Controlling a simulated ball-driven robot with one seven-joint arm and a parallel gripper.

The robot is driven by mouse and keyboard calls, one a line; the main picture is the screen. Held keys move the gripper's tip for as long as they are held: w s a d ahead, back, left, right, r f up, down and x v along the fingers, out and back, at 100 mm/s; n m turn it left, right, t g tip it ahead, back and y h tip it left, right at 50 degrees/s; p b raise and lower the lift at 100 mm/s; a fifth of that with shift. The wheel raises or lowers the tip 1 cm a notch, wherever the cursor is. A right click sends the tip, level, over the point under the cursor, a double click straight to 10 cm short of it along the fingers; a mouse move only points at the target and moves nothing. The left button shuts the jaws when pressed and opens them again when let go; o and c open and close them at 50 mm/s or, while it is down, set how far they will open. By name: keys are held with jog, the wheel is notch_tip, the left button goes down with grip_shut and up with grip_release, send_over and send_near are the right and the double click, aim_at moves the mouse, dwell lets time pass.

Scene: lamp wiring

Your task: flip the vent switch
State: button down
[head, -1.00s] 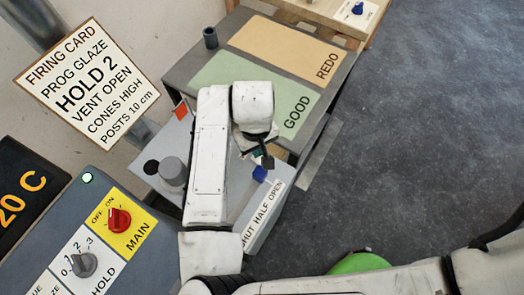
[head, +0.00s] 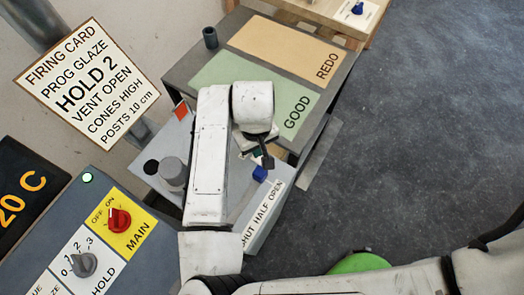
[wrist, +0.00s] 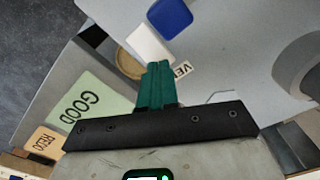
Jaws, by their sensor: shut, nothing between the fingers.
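The vent switch has a blue handle (head: 260,173) at the top edge of a grey box, above a white label (head: 265,215) reading SHUT HALF OPEN. In the wrist view the blue handle (wrist: 170,17) is at the top, with a white piece (wrist: 150,45) below it and a partly hidden label starting VE (wrist: 182,70). My gripper (wrist: 158,66) has green fingers, shut and empty. Their tips are near the white piece and short of the blue handle; whether they touch the white piece I cannot tell. In the head view my arm hides most of the fingers.
A grey table (head: 180,75) with GOOD (head: 215,75) and REDO (head: 275,45) mats lies behind the box. A grey round knob (head: 172,171) stands left of my arm. The control panel with the red MAIN knob (head: 119,219) is at lower left. Open floor lies right.

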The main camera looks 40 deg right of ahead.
jog(key=shift+f+b, duration=0.6)
jog(key=shift+f, duration=0.4)
dwell(1.2)
jog(key=shift+r+p, duration=3.35)
jog(key=shift+r, duration=0.2)
